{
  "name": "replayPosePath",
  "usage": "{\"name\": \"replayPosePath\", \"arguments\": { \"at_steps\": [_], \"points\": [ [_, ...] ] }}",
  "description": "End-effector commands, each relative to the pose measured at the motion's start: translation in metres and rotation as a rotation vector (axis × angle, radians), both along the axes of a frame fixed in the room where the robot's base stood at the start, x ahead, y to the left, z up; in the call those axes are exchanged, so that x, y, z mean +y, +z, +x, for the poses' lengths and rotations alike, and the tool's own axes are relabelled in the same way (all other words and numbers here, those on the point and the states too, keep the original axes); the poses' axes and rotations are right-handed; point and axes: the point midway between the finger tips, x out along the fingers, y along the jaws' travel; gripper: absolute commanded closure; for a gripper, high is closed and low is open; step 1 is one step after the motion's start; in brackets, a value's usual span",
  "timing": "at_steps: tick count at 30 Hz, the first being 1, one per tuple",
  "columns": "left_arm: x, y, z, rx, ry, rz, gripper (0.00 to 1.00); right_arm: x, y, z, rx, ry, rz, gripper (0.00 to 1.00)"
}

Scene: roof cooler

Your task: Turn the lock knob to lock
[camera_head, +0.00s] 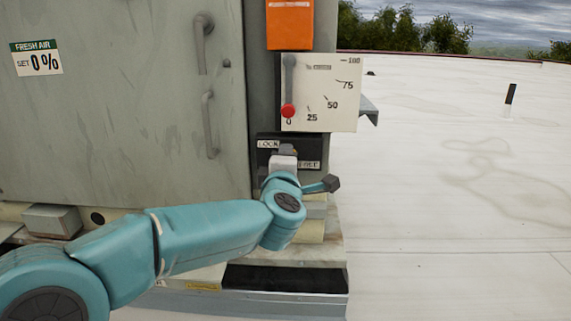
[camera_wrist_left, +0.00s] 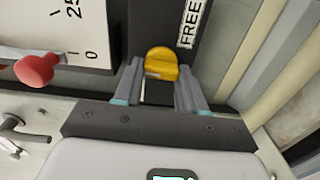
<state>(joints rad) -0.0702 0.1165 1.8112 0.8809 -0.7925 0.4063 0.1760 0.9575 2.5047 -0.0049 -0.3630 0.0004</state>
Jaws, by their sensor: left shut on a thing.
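The lock knob is a yellow knob (camera_wrist_left: 161,62) on a black lock plate (camera_head: 318,149). The plate has a LOCK label (camera_head: 268,144) at upper left and a FREE label (camera_head: 309,165) at lower right in the head view. My left gripper (camera_head: 285,154) reaches the plate and largely hides the knob there. In the left wrist view my left gripper (camera_wrist_left: 160,76) has one finger on each side of the knob and is shut on it. The FREE label also shows in the wrist view (camera_wrist_left: 190,24). Which label the knob points to is unclear. My right gripper is out of view.
Above the plate is a white scale (camera_head: 335,95) with a lever and a red ball (camera_head: 288,110) at 0. An orange box (camera_head: 289,24) is higher up. Open white roof (camera_head: 455,180) lies to the right.

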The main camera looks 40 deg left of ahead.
Motion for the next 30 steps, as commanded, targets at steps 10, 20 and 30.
{"name": "replayPosePath", "arguments": {
  "at_steps": [10,20,30],
  "points": [
    [0.0,-0.001,0.0,0.002,0.0,0.0,0.43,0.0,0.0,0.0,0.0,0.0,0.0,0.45],
    [-0.001,0.0,-0.001,0.001,0.0,0.0,0.34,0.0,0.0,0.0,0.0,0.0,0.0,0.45],
    [-0.033,0.002,-0.053,-0.001,-0.005,0.0,0.34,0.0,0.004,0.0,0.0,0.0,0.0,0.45]
  ]
}}
